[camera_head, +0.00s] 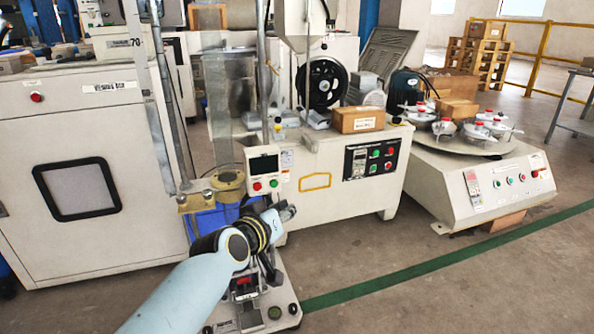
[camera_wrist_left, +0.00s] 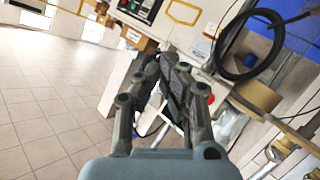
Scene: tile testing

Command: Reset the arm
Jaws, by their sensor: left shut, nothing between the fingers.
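My left arm reaches in from the bottom of the head view. Its gripper (camera_head: 284,212) is beside the slim test stand, just under the small display panel (camera_head: 263,170) with its red and green buttons. The left wrist view shows the gripper fingers (camera_wrist_left: 178,72) close together with nothing seen between them. The stand's base (camera_head: 252,310) with its buttons shows below the arm, partly hidden by it. My right gripper does not show in either view.
A white cabinet machine (camera_head: 85,150) stands at left. A machine with a control panel (camera_head: 372,158) and a cardboard box (camera_head: 357,120) is behind the gripper. A round-table machine (camera_head: 480,185) stands at right. The floor (camera_head: 440,285) at front right is clear, crossed by a green line.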

